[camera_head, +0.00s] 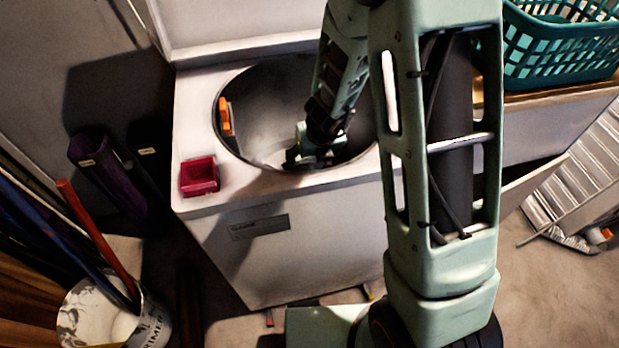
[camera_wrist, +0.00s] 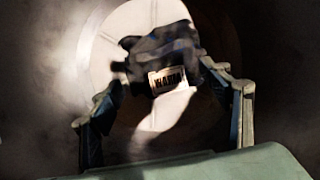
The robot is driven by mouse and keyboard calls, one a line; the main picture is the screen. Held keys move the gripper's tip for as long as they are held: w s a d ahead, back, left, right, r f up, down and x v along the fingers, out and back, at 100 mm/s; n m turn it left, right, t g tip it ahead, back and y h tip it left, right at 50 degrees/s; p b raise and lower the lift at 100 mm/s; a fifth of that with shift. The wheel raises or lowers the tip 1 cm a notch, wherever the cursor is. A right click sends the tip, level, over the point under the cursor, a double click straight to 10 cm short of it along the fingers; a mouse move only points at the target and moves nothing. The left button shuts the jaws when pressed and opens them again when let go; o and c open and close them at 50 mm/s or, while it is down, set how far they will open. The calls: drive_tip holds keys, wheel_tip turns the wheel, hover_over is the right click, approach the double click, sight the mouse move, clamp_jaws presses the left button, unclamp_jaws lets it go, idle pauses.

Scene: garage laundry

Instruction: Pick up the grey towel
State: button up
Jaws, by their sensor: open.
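A dark grey, crumpled cloth (camera_wrist: 150,55), which looks like the grey towel, lies over a pale round disc (camera_wrist: 105,45) in the wrist view. A small label reading something like "WARM" (camera_wrist: 167,79) shows at the cloth's front; I cannot tell what it belongs to. My gripper (camera_wrist: 163,88) is open, with one finger on each side of the cloth's near part. I cannot tell whether the fingers touch it. In the head view my gripper (camera_head: 308,153) reaches down into the round opening of the white top-loading washer (camera_head: 290,235); the towel is not clearly visible there.
An orange object (camera_head: 226,116) is at the opening's left rim. A small red box (camera_head: 199,176) sits on the washer's front left corner. A teal basket (camera_head: 560,45) stands at the upper right. A bucket (camera_head: 150,325) with long poles is at the lower left.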

sight(310, 162)
drive_tip(key=b+x, duration=0.1)
drive_tip(key=x, duration=0.2)
drive_tip(key=b+x, duration=0.1)
drive_tip(key=x, duration=0.2)
drive_tip(key=shift+w+f+b, duration=0.15)
drive_tip(key=shift+w+b, duration=0.2)
drive_tip(key=shift+w, duration=0.15)
drive_tip(key=shift+c, duration=0.6)
drive_tip(key=c, duration=1.8)
